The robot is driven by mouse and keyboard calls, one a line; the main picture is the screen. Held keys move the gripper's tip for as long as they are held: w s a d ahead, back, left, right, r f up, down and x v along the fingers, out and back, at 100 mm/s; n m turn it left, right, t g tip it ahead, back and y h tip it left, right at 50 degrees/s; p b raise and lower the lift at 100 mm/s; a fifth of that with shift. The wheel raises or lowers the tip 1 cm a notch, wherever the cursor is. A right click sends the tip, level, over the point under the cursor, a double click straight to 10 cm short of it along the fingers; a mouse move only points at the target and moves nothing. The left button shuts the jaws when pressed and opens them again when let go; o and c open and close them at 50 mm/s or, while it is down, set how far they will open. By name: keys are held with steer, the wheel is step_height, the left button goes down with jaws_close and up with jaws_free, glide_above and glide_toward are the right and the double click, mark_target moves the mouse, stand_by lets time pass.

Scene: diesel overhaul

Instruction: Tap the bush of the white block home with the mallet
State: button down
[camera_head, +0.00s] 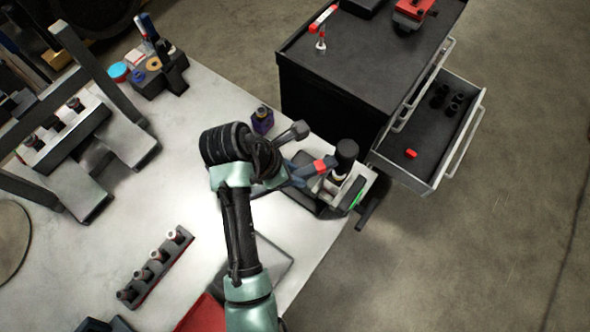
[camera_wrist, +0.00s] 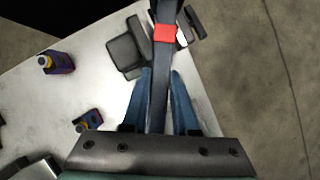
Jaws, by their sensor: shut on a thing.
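My gripper (camera_wrist: 160,76) is shut on the mallet's dark handle (camera_wrist: 158,95), with one blue finger on each side. In the head view my gripper (camera_head: 302,173) is at the table's right corner. The mallet (camera_head: 345,152) has a black head and a red band near it; the head stands over the white block. The white block (camera_head: 357,186) sits at the table corner, partly covered by the mallet; a small pale part (camera_wrist: 183,38) shows in the wrist view. Its bush is hidden, and I cannot tell whether the mallet head touches it.
A purple block (camera_head: 262,122) with a bush stands on the pale table (camera_head: 195,130) behind my gripper. A rack of several bushes (camera_head: 155,268) lies front left. A black cabinet (camera_head: 330,85) with an open drawer (camera_head: 440,125) is close behind the corner. Frames stand at left.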

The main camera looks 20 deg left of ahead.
step_height(320, 180, down, 3)
steer(key=shift+w+r+p, duration=0.1)
steer(key=shift+p, duration=0.5)
steer(key=shift+a+r+b, duration=0.1)
steer(key=shift+r+b, duration=0.25)
steer(key=shift+r, duration=0.4)
steer(key=shift+w+d+r+g+y, duration=0.2)
steer(key=shift+r+g+y, duration=0.2)
steer(key=shift+r+y, duration=0.15)
steer(key=shift+s, duration=0.3)
